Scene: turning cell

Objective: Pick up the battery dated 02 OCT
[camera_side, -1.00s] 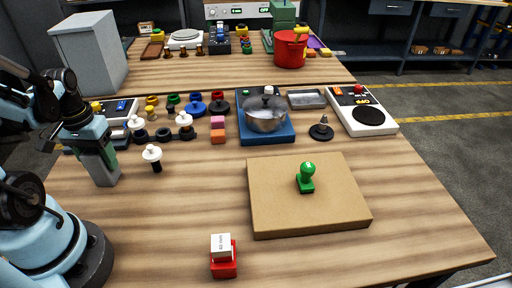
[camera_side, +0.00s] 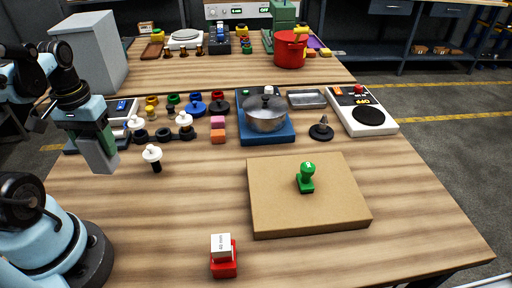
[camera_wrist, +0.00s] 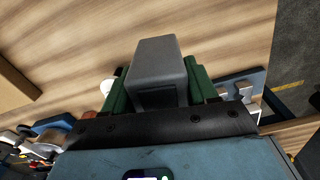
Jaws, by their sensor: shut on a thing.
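My gripper (camera_side: 92,138) is at the left of the side view, above the near workbench. Its green fingers are shut on a grey block (camera_wrist: 156,58), which fills the space between them in the wrist view. The held block also shows in the side view (camera_side: 100,157), hanging clear of the bench and slightly tilted. No date shows on its visible faces, so I cannot tell whether it is the 02 OCT battery. A white block (camera_side: 221,241) with small dark lettering, too small to read surely, sits on a red base (camera_side: 223,268) at the front.
A cardboard slab (camera_side: 280,210) carries a green stamp (camera_side: 306,178). A black-and-white pin (camera_side: 153,156) stands right of the held block. Behind are several rings, a pot (camera_side: 265,113) on a blue base and a scale-like white unit (camera_side: 360,112). The front middle bench is mostly clear.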

